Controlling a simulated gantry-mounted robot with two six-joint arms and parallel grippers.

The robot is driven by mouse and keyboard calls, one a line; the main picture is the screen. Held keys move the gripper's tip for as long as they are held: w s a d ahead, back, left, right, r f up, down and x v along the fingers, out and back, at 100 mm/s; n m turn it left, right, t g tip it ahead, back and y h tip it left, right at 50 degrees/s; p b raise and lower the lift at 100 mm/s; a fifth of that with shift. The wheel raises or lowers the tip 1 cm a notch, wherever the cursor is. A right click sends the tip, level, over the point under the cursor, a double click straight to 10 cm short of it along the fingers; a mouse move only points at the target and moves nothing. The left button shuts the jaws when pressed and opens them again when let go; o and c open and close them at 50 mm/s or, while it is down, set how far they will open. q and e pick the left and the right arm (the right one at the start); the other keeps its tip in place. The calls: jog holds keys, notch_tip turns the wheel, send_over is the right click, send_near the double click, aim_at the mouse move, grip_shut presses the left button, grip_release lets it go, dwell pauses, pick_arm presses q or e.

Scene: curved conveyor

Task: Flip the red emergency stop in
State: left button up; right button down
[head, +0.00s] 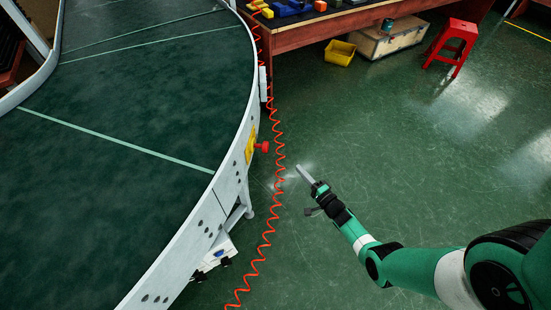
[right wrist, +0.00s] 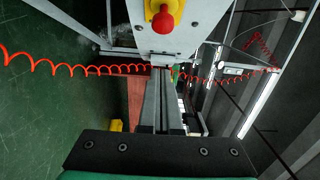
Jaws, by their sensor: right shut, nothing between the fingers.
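The red emergency stop (head: 262,147) is a mushroom button on a yellow plate (head: 250,146) on the outer side wall of the conveyor. My right gripper (head: 299,168) is shut and empty. It is apart from the button, to its right and a little lower in the head view. In the right wrist view, its closed fingers (right wrist: 161,75) point up the picture, below the button. My left gripper is not in view.
The curved conveyor (head: 225,170) fills the left with an empty dark belt. A coiled orange-red cable (head: 272,215) hangs between the conveyor and my right gripper. A workbench (head: 320,25), yellow bin (head: 340,52), wooden box (head: 380,42) and red stool (head: 455,42) stand behind. The green floor at right is open.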

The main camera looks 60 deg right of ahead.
jog(key=shift+r, duration=0.1)
jog(key=shift+w, duration=0.15)
jog(key=b, duration=0.6)
send_near(269, 145)
jog(key=d+f, duration=0.2)
jog(key=d, duration=0.2)
jog(key=w, duration=0.1)
jog(key=w+b, duration=0.1)
jog(key=w, duration=0.1)
jog(key=w+b, duration=0.1)
jog(key=w, duration=0.1)
jog(key=shift+w+a+r, duration=0.15)
jog(key=shift+a+r, duration=0.1)
jog(key=shift+r, duration=0.1)
jog(key=shift+d, duration=0.1)
